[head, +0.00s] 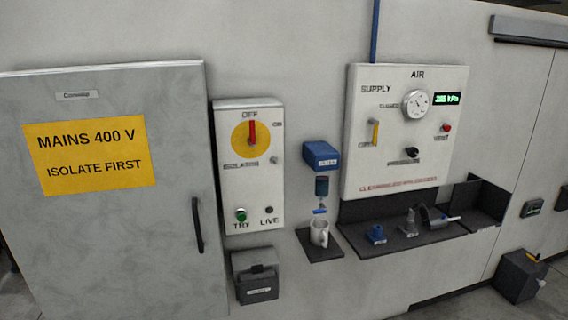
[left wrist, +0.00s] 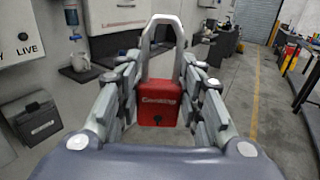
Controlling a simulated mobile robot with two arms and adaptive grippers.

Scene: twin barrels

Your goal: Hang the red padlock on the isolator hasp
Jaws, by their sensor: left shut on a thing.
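The red padlock (left wrist: 160,103) is between the fingers of my left gripper (left wrist: 160,92) in the left wrist view. The gripper is shut on its red body. Its grey shackle points up, away from the gripper. The isolator (head: 249,165) is a white box with a red handle (head: 252,132) on a yellow disc, the handle upright at OFF. A small hasp knob (head: 274,160) seems to show at its right edge, too small to be sure. Neither gripper shows in the head view, and the padlock is not seen there. My right gripper is in neither view.
A grey cabinet (head: 120,230) with a yellow sign stands left of the isolator. A black box (head: 256,290) hangs below it. A white mug (head: 319,232) on a small shelf and the air panel (head: 395,180) are to the right. Open floor (left wrist: 245,130) lies right in the wrist view.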

